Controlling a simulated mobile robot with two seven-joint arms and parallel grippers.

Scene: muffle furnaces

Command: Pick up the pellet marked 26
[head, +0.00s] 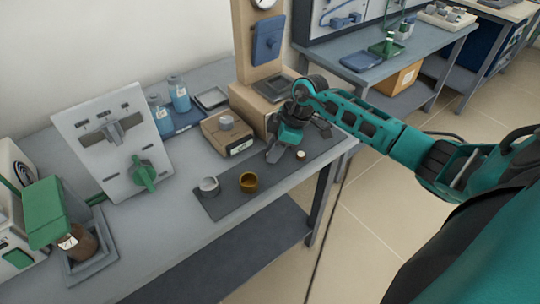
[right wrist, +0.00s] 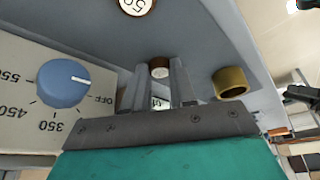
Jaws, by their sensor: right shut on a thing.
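My right gripper (head: 273,156) is low over the dark mat on the bench. In the right wrist view its fingers (right wrist: 163,82) are closed around a small round pellet (right wrist: 160,70) with a brown side and a pale face. The mark on this pellet cannot be read. A second pellet (head: 300,155) lies on the mat, to the right of the gripper; in the right wrist view a pale-topped pellet (right wrist: 136,5) at the top edge seems to read 50.
The bench's front edge is near.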

